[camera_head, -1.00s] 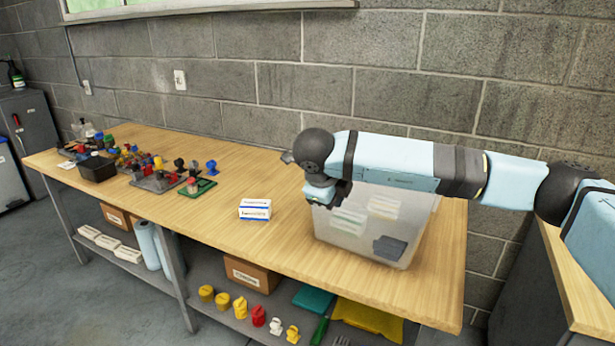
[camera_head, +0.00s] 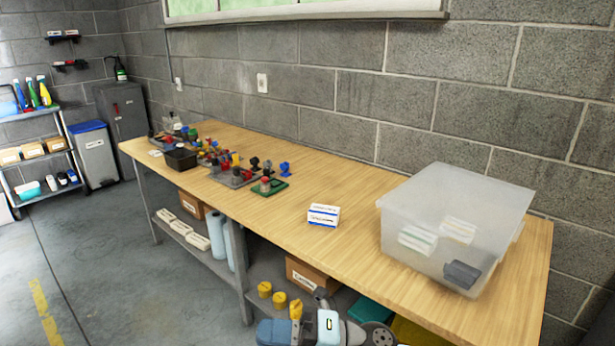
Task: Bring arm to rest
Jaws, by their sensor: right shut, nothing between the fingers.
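My right arm is folded low at the bottom edge, in front of the workbench (camera_head: 345,200). My right gripper (camera_head: 322,298) shows as a small dark part just above the light-blue arm links, and it is shut and empty. It is apart from the things on the benchtop. A translucent bin (camera_head: 420,205) stands at the right end of the bench with white packs (camera_head: 418,238) and a dark grey pack (camera_head: 462,274) inside. A white and blue box (camera_head: 323,215) lies on the bench left of the bin. My left gripper is out of view.
Coloured parts on plates and a black container (camera_head: 180,159) occupy the far left of the bench. A cardboard box (camera_head: 304,274) and yellow pieces (camera_head: 279,299) are on the lower shelf, close to my arm. The floor at left is clear.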

